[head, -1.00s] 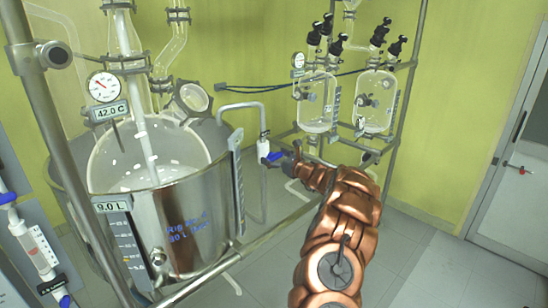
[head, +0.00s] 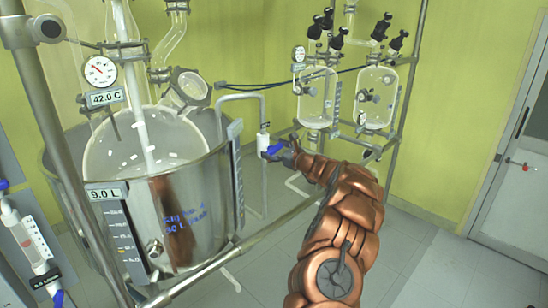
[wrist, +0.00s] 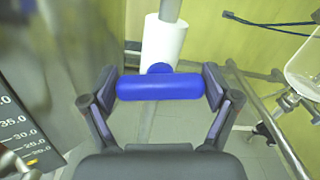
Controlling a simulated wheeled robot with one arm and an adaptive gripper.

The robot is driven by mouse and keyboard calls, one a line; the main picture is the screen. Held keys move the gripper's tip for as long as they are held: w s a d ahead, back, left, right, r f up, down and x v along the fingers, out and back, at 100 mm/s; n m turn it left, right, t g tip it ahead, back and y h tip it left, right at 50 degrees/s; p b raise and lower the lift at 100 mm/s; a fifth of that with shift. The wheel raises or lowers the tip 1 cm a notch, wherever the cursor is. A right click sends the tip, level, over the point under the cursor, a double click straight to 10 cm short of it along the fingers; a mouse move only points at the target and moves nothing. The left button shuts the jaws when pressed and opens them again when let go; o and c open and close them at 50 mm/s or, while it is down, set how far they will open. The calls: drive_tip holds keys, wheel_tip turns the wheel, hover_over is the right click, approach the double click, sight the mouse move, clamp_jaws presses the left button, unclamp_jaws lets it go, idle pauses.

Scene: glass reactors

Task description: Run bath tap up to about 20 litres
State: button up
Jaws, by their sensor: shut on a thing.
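The bath is a steel vessel (head: 190,215) on the left in the head view, marked as 30 L, around a glass reactor (head: 120,160). Its level label (head: 107,193) reads 9.0 L. The bath tap has a white body (head: 263,141) on a bent pipe at the bath's right, with a blue handle (head: 272,151). My gripper (wrist: 160,87) is shut on the blue handle, which lies crosswise between the fingers in the wrist view. In the head view my gripper (head: 287,150) reaches the handle from the right. The tap's outlet flow is not visible.
A dial with a 42.0 C label (head: 104,98) is at the reactor. A rail (head: 280,222) crosses in front of the bath. Two smaller glass vessels (head: 377,98) hang on a rack behind my arm. Another blue-handled valve (head: 57,299) is at lower left. Floor at right is clear.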

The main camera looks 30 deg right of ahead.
drive_tip(key=n+b, duration=0.1)
drive_tip(key=b, duration=0.1)
drive_tip(key=shift+f+n+b, duration=0.3)
drive_tip(key=shift+f+b, duration=0.05)
drive_tip(key=n+b, duration=0.3)
drive_tip(key=b, duration=0.2)
drive_tip(key=shift+a+n, duration=0.1)
drive_tip(key=shift+n, duration=0.2)
drive_tip(key=n+b, duration=0.2)
drive_tip(key=b, duration=0.1)
drive_tip(key=shift+n+b, duration=0.3)
drive_tip(key=shift+b, duration=0.1)
drive_tip(key=shift+r+n+b, duration=0.2)
drive_tip(key=shift+n+b, duration=0.4)
drive_tip(key=shift+b, duration=0.1)
drive_tip(key=o, duration=0.9)
drive_tip(key=shift+s, duration=0.1)
